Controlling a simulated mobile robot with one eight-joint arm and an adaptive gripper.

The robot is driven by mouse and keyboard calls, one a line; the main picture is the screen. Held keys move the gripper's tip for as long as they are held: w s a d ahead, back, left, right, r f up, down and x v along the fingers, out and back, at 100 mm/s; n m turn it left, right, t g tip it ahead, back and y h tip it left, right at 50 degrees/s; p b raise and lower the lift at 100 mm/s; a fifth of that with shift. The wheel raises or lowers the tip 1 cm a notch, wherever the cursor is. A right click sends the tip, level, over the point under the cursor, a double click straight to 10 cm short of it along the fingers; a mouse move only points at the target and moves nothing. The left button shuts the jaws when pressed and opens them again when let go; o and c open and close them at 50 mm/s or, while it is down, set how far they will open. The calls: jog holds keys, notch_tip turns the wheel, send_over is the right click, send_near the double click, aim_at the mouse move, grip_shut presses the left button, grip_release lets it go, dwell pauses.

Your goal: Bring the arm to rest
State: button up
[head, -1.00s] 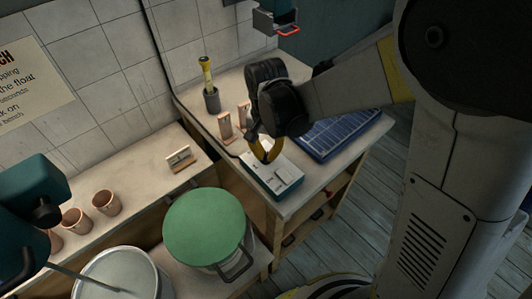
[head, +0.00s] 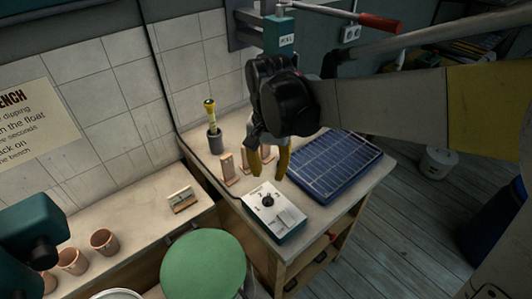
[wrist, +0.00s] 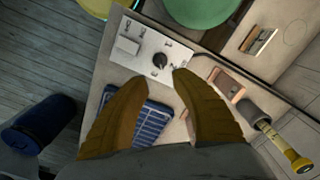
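My gripper (head: 268,172) hangs above the bench in the head view, fingers pointing down, with a gap between them and nothing held. In the wrist view the two yellow fingers of my gripper (wrist: 160,84) are apart and empty. Below them is a white control box (head: 284,226) with a black dial. The dial (wrist: 159,60) shows just beyond the fingertips in the wrist view. My arm reaches in from the right of the head view.
A blue gridded panel (head: 335,165) lies right of the box. A grey cylinder (head: 215,142) holding a yellow-topped float stands behind, near small wooden blocks (head: 228,168). A green lid (head: 203,265) and clay pots (head: 104,242) are at lower left. A red-handled lever (head: 380,22) is above.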

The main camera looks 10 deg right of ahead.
jog(key=shift+r, duration=0.8)
jog(key=s+d+r+n+t, duration=0.2)
jog(key=s+d+t, duration=0.5)
jog(key=s+d, duration=0.4)
jog(key=shift+d+r+n, duration=0.2)
jog(key=shift+d+n, duration=0.7)
jog(key=shift+d, duration=0.35)
